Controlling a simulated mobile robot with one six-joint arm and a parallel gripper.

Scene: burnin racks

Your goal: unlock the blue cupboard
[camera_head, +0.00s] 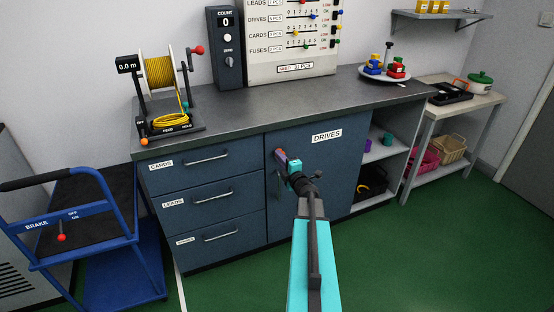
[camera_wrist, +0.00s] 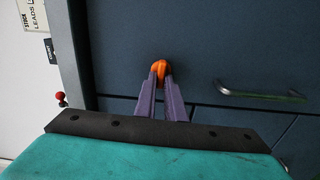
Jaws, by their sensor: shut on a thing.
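The blue cupboard (camera_head: 330,200) has a door with a DRIVES label, and the door looks shut. My gripper (camera_head: 280,156) is at the upper left part of this door. In the wrist view the two purple fingers of my gripper (camera_wrist: 160,82) are shut on a small orange knob-like piece (camera_wrist: 160,68) at the door's face. The fingers hide part of the piece, so I cannot tell its full shape or which way it is turned. The door's metal handle (camera_wrist: 262,95) is apart from the fingers, to their right in the wrist view.
Drawers with handles (camera_head: 208,160) are left of the door. The counter (camera_head: 270,110) above carries a cable reel (camera_head: 160,80) and a plate of coloured blocks (camera_head: 384,73). A blue cart (camera_head: 120,260) stands at the left. Open shelves (camera_head: 380,155) are at the right.

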